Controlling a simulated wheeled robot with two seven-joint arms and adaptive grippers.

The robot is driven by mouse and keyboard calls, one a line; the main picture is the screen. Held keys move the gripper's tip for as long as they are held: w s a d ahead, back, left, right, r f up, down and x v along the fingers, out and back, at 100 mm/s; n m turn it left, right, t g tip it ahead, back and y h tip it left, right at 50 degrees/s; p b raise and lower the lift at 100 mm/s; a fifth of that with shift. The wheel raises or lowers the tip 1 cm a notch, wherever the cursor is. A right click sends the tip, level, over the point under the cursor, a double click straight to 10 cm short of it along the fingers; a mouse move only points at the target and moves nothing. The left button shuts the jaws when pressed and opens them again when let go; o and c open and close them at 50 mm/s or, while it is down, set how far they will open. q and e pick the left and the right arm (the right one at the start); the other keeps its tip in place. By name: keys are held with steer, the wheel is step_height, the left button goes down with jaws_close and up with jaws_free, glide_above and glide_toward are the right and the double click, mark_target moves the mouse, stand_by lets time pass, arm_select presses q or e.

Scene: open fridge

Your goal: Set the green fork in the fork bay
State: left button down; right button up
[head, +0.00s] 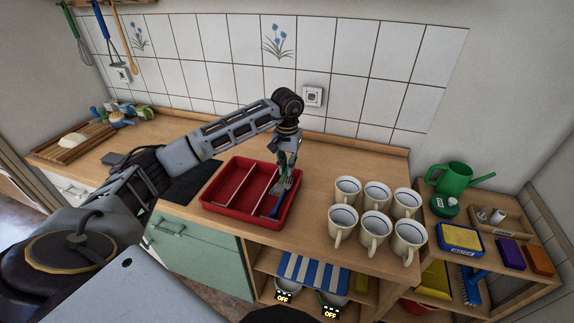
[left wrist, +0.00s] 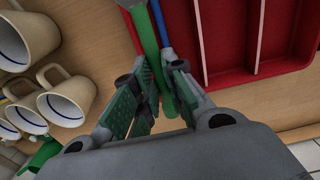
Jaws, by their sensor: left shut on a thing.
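The green fork (head: 282,186) hangs from my left gripper (head: 284,158), metal tines pointing down, over the right-hand compartment of the red tray (head: 228,214). My left gripper is shut on its green handle, which shows between the fingers in the left wrist view (left wrist: 151,40). The tray has three long compartments split by two thin pale dividers. A blue-handled utensil (head: 275,207) lies in the right-hand compartment, close to the fork. I cannot tell whether the tines touch the tray floor. My right gripper is not in view.
Several cream mugs (head: 374,225) stand right of the tray, with a strip of bare counter between. A dark mat (head: 190,184) lies left of the tray. A tiled wall closes the back. A green watering can (head: 457,178) stands on the right shelf.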

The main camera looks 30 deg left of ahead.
arm_select(q)
steer(key=shift+f+b, duration=1.75)
steer(key=shift+f, duration=1.15)
steer(key=shift+f+b, duration=0.1)
steer(key=shift+b, duration=0.2)
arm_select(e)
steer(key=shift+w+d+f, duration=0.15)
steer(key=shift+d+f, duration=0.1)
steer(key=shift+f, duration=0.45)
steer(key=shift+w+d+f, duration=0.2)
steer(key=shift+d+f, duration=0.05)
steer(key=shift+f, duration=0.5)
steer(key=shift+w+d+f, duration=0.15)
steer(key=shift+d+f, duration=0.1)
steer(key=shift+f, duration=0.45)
arm_select(q)
steer(key=shift+f, duration=0.35)
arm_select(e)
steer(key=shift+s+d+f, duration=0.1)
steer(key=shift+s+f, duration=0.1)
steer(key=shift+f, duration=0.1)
arm_select(q)
steer(key=shift+f+b, duration=1.05)
steer(key=shift+f, duration=0.15)
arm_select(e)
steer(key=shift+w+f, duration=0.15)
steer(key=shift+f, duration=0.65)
